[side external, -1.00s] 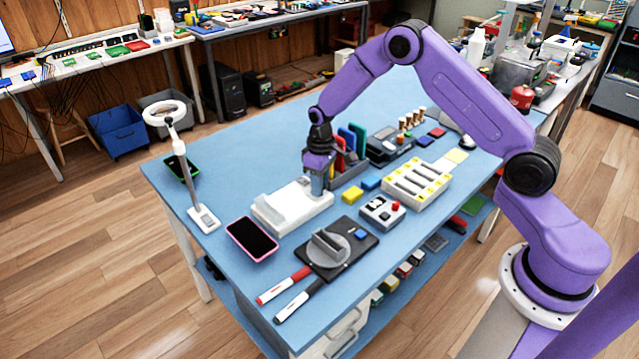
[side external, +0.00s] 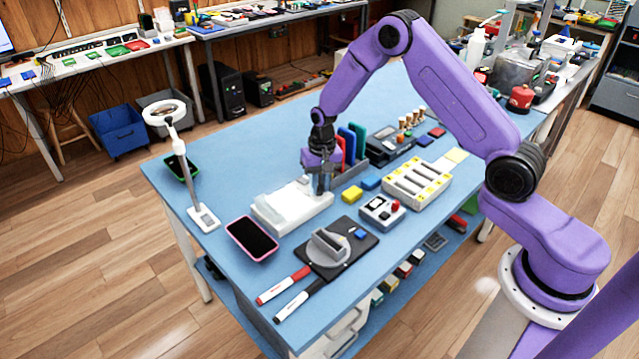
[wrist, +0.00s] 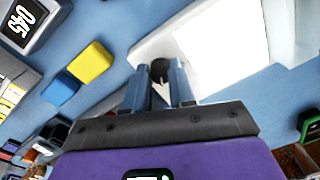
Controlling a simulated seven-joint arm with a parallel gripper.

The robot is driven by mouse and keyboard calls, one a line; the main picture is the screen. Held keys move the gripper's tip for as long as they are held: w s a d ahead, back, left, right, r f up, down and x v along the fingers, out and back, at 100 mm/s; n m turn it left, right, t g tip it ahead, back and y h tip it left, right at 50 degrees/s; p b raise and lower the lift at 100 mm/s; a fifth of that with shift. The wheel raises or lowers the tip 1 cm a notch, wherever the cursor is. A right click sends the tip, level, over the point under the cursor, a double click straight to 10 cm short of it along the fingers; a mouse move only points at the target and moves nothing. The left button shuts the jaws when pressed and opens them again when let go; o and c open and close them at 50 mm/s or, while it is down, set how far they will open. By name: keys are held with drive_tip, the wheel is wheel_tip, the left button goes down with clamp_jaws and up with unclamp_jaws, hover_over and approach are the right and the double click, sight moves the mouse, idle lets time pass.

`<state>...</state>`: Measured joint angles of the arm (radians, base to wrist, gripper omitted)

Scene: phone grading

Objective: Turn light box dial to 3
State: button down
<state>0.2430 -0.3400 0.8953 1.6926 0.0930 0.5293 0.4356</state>
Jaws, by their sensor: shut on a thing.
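The light box (side external: 285,210) is a white, low box with a bright white top panel, on the blue table. It also shows in the wrist view (wrist: 222,45). My gripper (side external: 319,190) points down over the right end of the light box. In the wrist view my gripper (wrist: 160,80) has its two fingers close together around a small dark dial (wrist: 159,68) on the box's end, and it is shut on it. The fingers hide most of the dial, and no number on it can be read.
A pink-edged phone (side external: 252,239), a black plate with a grey round fixture (side external: 328,247) and two markers (side external: 284,285) lie in front. A yellow block (side external: 352,196), a blue block (side external: 371,183) and a control box (side external: 382,210) stand to the right. A ring lamp (side external: 165,112) stands left.

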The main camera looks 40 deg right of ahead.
drive_tip(key=shift+m, duration=0.3)
drive_tip(key=c, duration=0.9)
unclamp_jaws()
drive_tip(key=shift+c, duration=0.2)
drive_tip(key=shift+r, duration=0.1)
wheel_tip(320, 180, up, 17)
drive_tip(key=shift+s+d+r, duration=0.15)
drive_tip(key=shift+s+d, duration=0.05)
drive_tip(key=shift+d, duration=0.25)
drive_tip(key=shift+a, duration=0.1)
